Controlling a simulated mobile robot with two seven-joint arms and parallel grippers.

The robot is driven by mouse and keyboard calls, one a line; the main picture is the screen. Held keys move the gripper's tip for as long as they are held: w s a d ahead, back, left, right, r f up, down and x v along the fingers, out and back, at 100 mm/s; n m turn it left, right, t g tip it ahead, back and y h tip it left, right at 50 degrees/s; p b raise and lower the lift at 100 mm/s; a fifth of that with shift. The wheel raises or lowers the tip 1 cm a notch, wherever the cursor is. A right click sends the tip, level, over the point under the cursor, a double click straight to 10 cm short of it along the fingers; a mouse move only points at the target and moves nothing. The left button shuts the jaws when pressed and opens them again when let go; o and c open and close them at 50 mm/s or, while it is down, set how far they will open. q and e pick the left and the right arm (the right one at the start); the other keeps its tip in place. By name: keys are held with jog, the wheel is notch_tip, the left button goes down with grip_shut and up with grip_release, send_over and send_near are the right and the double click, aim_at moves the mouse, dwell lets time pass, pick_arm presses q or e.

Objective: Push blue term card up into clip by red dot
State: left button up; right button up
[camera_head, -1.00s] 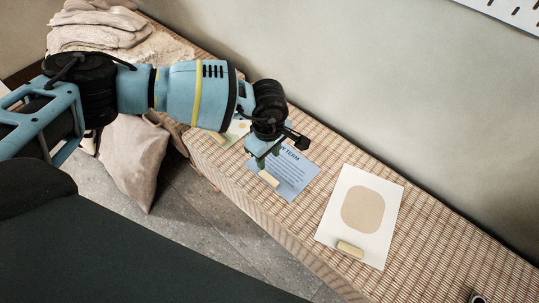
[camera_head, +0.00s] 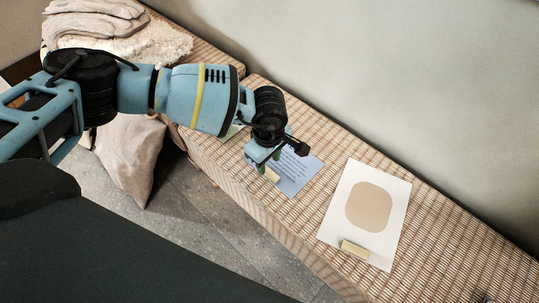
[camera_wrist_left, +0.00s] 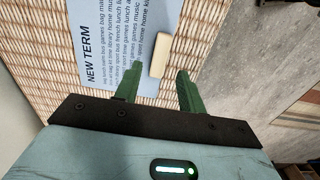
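The blue term card (camera_head: 297,177) lies flat on the woven bench top, with dark print headed NEW TERM that reads in the left wrist view (camera_wrist_left: 95,30). A pale wooden block (camera_wrist_left: 160,54) rests on the card's edge; in the head view (camera_head: 272,175) the gripper partly covers it. My left gripper (camera_head: 263,164) is over the card's near left part. Its green fingers (camera_wrist_left: 158,72) are apart, with the block just beyond and between the tips, not visibly gripped. No red dot or clip is recognisable. My right gripper is not in view.
A white card with a beige shape (camera_head: 345,225) and its own pale block (camera_head: 355,249) lies right of the blue card. Another card (camera_head: 233,131) is partly hidden behind my arm. Folded cloths (camera_head: 95,25) and a cushion (camera_head: 130,160) are at left. A plain wall runs behind the bench.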

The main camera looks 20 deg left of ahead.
aim_at(269, 172)
pick_arm(q)
jog(key=shift+f+b, duration=0.8)
jog(key=shift+f, duration=1.4)
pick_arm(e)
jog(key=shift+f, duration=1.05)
